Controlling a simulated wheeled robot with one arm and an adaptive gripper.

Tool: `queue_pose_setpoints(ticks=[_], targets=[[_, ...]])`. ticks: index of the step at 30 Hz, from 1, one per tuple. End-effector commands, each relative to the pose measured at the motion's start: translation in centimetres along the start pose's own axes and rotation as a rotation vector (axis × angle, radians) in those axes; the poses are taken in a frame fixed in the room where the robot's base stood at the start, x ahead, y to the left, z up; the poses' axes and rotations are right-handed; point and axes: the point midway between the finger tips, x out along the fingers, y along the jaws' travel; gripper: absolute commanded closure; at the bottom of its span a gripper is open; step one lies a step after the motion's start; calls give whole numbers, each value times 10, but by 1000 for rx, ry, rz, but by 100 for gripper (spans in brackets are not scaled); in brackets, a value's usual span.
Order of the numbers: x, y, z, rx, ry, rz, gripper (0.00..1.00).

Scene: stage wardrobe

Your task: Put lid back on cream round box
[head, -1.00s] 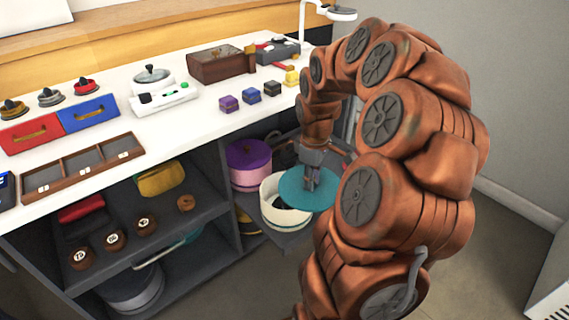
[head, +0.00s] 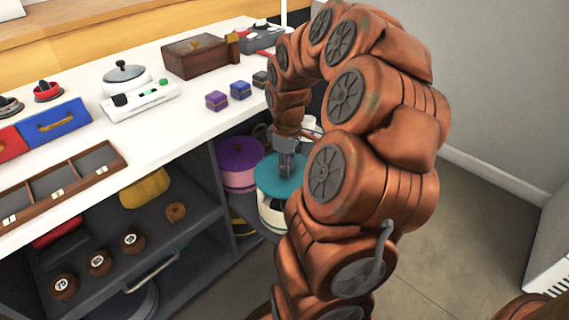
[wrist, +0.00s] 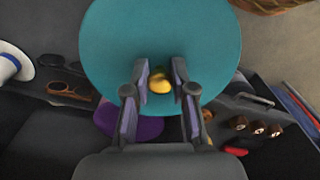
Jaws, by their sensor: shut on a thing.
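The teal round lid (head: 272,180) is in my gripper (head: 287,168), level and over the cream round box (head: 270,213) on the low shelf. The lid hides the box's opening. I cannot tell whether it rests on the rim or hovers just above it. In the wrist view, my gripper (wrist: 161,80) is shut on the lid's yellow knob (wrist: 160,85), with the teal lid (wrist: 160,30) spread out beyond the fingers. The right part of the box is hidden behind my arm in the head view.
A pink round box with a purple lid (head: 240,155) stands close at the left of the cream box. The white counter (head: 160,135) edge is above the shelf on the left. Floor is free at right.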

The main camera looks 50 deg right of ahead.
Motion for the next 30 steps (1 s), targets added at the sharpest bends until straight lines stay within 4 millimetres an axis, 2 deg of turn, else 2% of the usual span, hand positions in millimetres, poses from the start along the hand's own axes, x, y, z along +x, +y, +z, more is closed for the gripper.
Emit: queue_pose_setpoints(ticks=[3, 15, 30], targets=[[12, 0, 0, 0, -1, -1, 100], [42, -1, -1, -4, 0, 0, 100], [48, -1, -1, -4, 0, 0, 100]])
